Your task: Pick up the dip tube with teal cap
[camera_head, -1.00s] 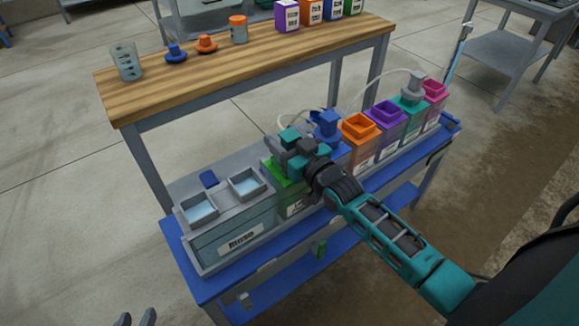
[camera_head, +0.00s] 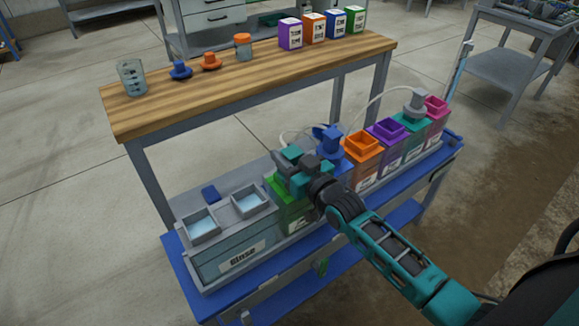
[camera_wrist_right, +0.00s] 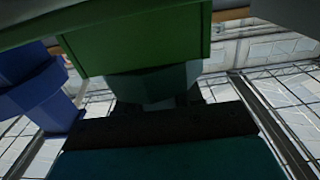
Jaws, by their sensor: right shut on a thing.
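The dip tube's teal cap (camera_head: 291,152) shows at the left end of the row of tanks, at the green tank (camera_head: 291,208). My right gripper (camera_head: 297,168) is shut on it, with the arm coming from the lower right. The tube below the cap is hidden by the gripper and tank. In the right wrist view a teal part (camera_wrist_right: 155,85) sits between the dark jaw area and the green tank (camera_wrist_right: 150,40). I cannot tell whether the cap is clear of the tank. My left gripper is out of view.
A blue-capped piece (camera_head: 328,143) stands close right of the gripper. Orange (camera_head: 363,147), purple and pink open tanks follow, with a grey-capped teal one between. The rinse box (camera_head: 238,258) is left. A wooden shelf (camera_head: 260,82) with bottles and caps runs behind.

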